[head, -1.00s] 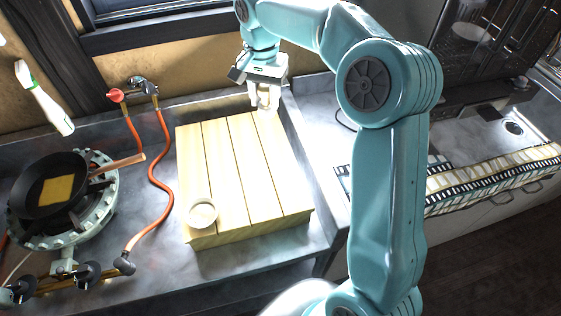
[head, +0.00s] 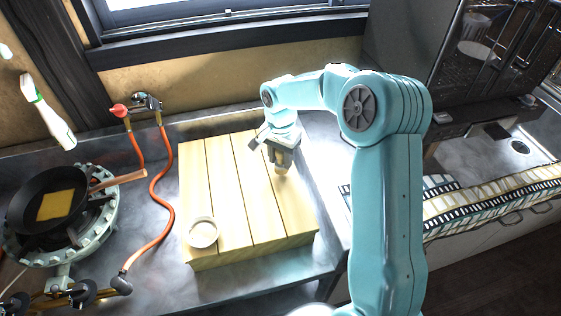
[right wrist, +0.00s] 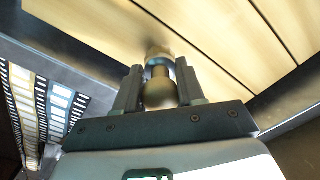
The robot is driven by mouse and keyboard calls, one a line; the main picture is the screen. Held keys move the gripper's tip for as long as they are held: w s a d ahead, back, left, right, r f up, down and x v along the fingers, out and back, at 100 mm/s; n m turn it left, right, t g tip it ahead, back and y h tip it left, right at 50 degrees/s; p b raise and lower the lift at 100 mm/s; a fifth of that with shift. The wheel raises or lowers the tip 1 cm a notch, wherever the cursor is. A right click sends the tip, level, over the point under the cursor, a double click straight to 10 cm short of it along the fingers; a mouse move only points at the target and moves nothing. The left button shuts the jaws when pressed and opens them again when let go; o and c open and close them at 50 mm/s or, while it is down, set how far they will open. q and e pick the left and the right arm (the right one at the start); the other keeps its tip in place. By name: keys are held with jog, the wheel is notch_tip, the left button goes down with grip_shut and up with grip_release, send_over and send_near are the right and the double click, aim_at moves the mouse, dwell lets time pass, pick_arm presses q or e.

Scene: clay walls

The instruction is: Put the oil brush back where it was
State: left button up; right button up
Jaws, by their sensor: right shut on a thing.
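My right gripper (head: 281,168) is shut on what looks like the oil brush, over the right far part of the pale wooden board (head: 228,180). In the right wrist view, the oil brush (right wrist: 159,92) shows a rounded, brownish knob end between the two dark fingers of my right gripper (right wrist: 158,85). The rest of the brush points away towards the board and is mostly hidden. I cannot tell whether its far end touches the board. A small round bowl (head: 203,232) with pale contents stands at the near left of the board. My left gripper is not in view.
A dark pan (head: 50,200) with a yellow piece in it sits on a burner at the left. Orange hoses (head: 160,205) run beside the board. A patterned cloth (head: 490,198) lies at the right. The middle of the board is clear.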

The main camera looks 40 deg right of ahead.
jog(key=shift+f, duration=1.1)
jog(key=shift+f, duration=0.2)
jog(key=o, duration=1)
jog(key=shift+o, duration=0.2)
jog(key=shift+r, duration=0.1)
